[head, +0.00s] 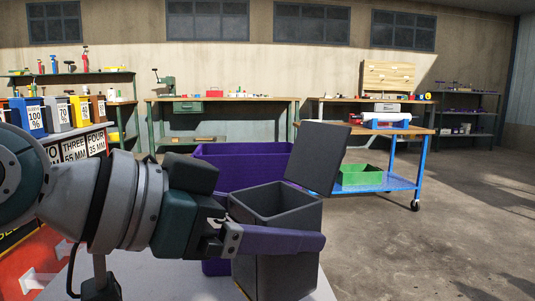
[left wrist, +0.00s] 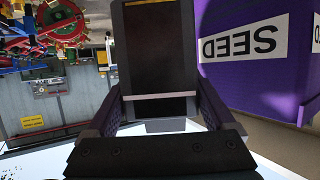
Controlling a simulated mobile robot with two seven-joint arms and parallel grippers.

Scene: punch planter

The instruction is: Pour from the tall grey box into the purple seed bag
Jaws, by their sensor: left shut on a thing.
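The tall grey box (head: 285,265) is roughly upright in the head view, with its top open and its lid (head: 318,158) standing up at the back right. My left gripper (head: 290,238) is shut on the box, one purple finger lying across its near side. In the left wrist view the box (left wrist: 158,50) sits between both fingers. The purple seed bag (head: 240,155) stands behind the box, partly hidden by it and my left arm. Its SEED label shows upside down in the left wrist view, where the bag (left wrist: 222,82) is to the right. My right gripper is not in view.
A white tabletop (head: 185,287) lies below my left arm. At left are labelled coloured bins (head: 58,114). A blue cart (head: 418,178) with a green bin (head: 360,175) stands at the right. The floor at the far right is clear. Workbenches line the back wall.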

